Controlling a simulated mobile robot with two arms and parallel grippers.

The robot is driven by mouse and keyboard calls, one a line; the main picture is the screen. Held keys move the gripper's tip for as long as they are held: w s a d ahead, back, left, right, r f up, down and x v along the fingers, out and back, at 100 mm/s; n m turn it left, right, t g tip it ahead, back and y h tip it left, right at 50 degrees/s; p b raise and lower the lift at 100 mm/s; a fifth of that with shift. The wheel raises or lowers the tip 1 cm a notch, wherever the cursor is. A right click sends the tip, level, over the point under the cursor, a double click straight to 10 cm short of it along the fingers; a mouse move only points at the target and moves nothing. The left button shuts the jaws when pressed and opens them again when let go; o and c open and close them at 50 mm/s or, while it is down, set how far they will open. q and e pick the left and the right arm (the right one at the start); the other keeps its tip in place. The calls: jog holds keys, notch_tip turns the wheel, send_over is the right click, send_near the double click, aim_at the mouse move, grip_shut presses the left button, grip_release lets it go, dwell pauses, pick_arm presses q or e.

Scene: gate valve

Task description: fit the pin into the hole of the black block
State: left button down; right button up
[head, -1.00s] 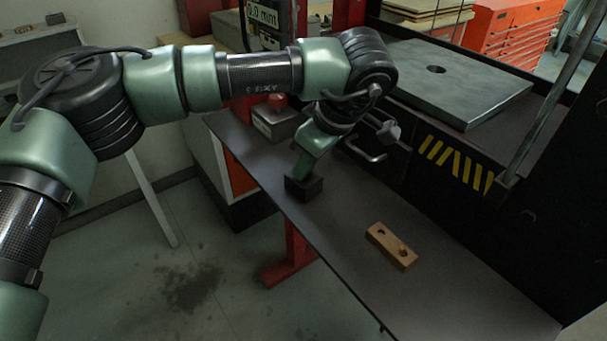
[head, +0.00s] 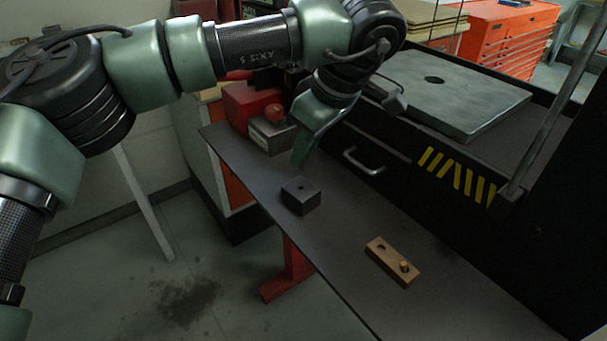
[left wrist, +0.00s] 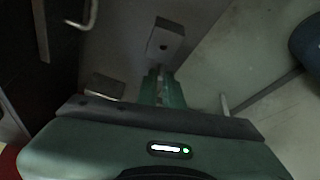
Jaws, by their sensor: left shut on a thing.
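The black block (head: 301,198) sits on the dark bench, a small hole in its top. It also shows in the left wrist view (left wrist: 168,36), just past my fingertips. My left gripper (head: 299,160) is above and slightly behind the block, apart from it, fingers pointing down. In the left wrist view, my left gripper (left wrist: 160,74) is shut on a thin greyish piece, seemingly the pin, mostly hidden between the fingers. A wooden block (head: 393,262) lies to the right with an empty hole and a brass-coloured peg (head: 404,267) standing in it. My right gripper is not in view.
A drawer handle (head: 364,164) projects at the bench's back. The bench (head: 345,225) is clear between the two blocks; its front edge drops to the floor.

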pick_arm(q)
notch_tip(320, 180, up, 13)
jog(key=shift+r+p, duration=0.2)
jog(key=shift+p, duration=0.25)
